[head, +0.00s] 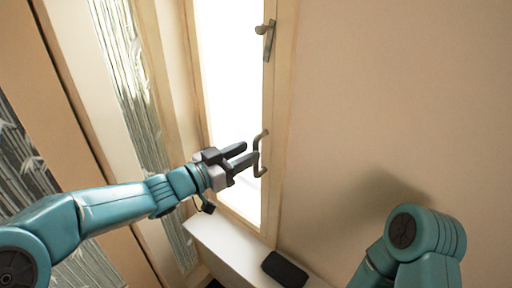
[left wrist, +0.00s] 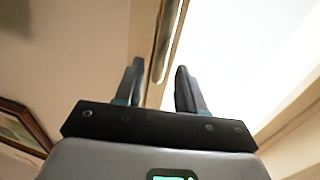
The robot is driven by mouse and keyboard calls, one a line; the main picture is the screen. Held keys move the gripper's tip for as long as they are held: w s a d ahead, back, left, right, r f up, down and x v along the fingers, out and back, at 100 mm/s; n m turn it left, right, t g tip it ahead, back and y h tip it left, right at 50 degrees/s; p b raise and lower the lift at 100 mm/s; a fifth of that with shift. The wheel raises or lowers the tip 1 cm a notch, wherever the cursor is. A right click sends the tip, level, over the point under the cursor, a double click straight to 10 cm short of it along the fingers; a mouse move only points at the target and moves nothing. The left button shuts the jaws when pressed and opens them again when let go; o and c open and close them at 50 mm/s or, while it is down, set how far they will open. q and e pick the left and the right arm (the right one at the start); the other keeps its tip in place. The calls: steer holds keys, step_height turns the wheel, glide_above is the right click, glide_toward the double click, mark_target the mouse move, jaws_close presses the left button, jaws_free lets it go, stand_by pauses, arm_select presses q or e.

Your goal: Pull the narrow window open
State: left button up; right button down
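The narrow window (head: 232,80) is a tall bright pane in a pale wooden frame in the head view. A bow-shaped metal pull handle (head: 257,146) is on its right stile, and a lever latch (head: 268,42) is higher up. My left gripper (head: 250,152) is open and close to the pull handle, fingers pointing at it. In the left wrist view, the gripper (left wrist: 160,66) has its fingers apart, and the handle bar (left wrist: 166,45) shows in line with the gap; contact is not clear. My right gripper is outside the views; only part of that arm shows.
A white sill or ledge (head: 218,247) runs below the window, with a dark flat object (head: 285,269) on it. Plain beige wall (head: 400,90) lies to the right. Patterned panels (head: 128,75) stand to the left. A framed picture (left wrist: 22,128) shows in the left wrist view.

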mark_target(256, 172)
arm_select(q)
steer(key=shift+x, duration=2)
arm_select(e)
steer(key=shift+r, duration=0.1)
